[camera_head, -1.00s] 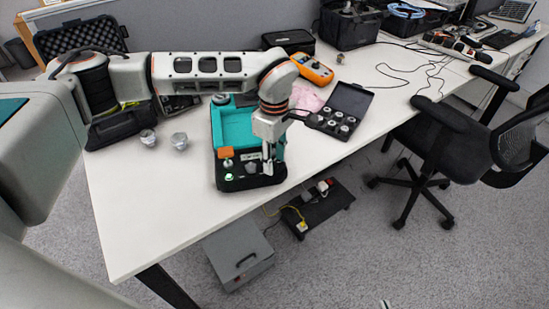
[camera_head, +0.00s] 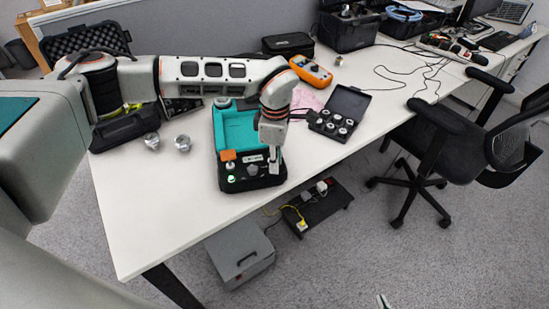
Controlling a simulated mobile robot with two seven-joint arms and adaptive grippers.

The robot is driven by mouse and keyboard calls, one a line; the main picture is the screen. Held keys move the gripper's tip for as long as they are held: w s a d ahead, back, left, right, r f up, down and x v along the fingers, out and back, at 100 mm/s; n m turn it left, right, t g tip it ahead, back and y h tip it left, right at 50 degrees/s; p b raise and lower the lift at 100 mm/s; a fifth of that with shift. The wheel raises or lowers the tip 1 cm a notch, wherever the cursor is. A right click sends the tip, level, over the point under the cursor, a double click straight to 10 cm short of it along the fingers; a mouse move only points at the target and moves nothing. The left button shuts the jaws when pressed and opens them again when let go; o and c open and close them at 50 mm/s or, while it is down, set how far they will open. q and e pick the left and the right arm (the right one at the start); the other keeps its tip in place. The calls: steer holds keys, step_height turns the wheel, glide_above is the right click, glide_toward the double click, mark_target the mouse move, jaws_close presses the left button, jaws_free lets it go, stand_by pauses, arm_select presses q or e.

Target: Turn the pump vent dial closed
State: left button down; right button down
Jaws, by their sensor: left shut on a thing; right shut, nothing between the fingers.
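The pump unit is a teal and black case (camera_head: 219,142) near the front edge of the white table. Its black front panel carries an orange part (camera_head: 228,155), a lit green button (camera_head: 231,179) and a small grey knob (camera_head: 252,170). My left gripper (camera_head: 274,166) points down at the panel's right end, shut on a small part there that seems to be the vent dial. The fingers hide that part, so its angle cannot be read. My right gripper (camera_head: 383,301) shows only as a tip at the bottom edge, shut and empty, away from the table.
Two metal pieces (camera_head: 182,143) stand left of the pump. An open black case of round parts (camera_head: 343,112) and an orange meter (camera_head: 310,70) lie to the right and behind. An office chair (camera_head: 450,150) stands at right. The front left tabletop is clear.

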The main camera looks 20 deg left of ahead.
arm_select(q)
steer(key=shift+r+n+p, duration=0.15)
steer(key=shift+n+p, duration=0.3)
steer(key=shift+n, duration=0.55)
steer(key=n+p, duration=0.2)
steer(key=n, duration=0.3)
steer(key=shift+w, duration=0.1)
steer(key=n, duration=0.3)
steer(key=shift+a+p, duration=0.1)
steer(key=shift+p, duration=0.2)
steer(key=shift+w+n+p, duration=0.1)
steer(key=shift+n+p, duration=0.2)
steer(key=shift+n, duration=1.6)
arm_select(e)
steer(key=shift+w+r, duration=0.2)
steer(key=shift+r, duration=1.05)
steer(key=shift+w+r, duration=0.15)
steer(key=shift+r, duration=1.1)
steer(key=shift+w+r, duration=0.1)
steer(key=shift+r, duration=0.15)
arm_select(q)
steer(key=c, duration=1.9)
jaws_free()
